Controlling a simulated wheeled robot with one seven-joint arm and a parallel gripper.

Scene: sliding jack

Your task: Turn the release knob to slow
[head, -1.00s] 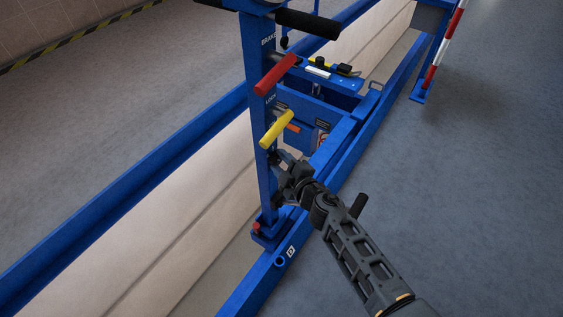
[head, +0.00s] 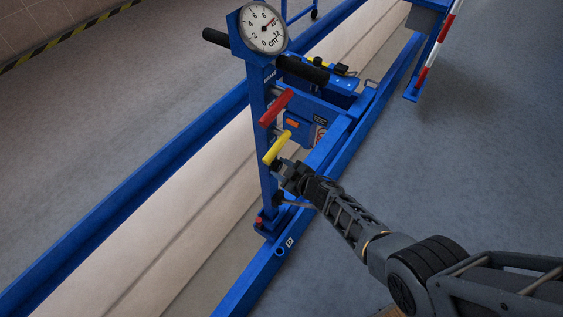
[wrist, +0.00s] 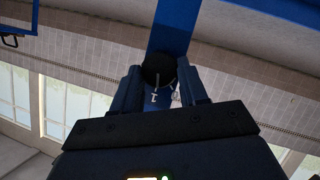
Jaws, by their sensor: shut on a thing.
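The release knob (wrist: 158,69) is a round black knob on the blue column, seen in the wrist view between my fingers. My gripper (wrist: 160,86) is shut on it, one finger on each side. A pale mark shows just below the knob, but I cannot read a slow setting. In the head view my gripper (head: 281,169) is at the column (head: 266,190), just below the yellow handle (head: 277,147). The knob is mostly hidden there by my gripper.
A red handle (head: 275,107) sits above the yellow one. A round dial gauge (head: 263,29) and a black crossbar grip (head: 303,69) top the column. Blue rails (head: 262,281) run along the pit. Open grey floor (head: 480,150) lies to the right.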

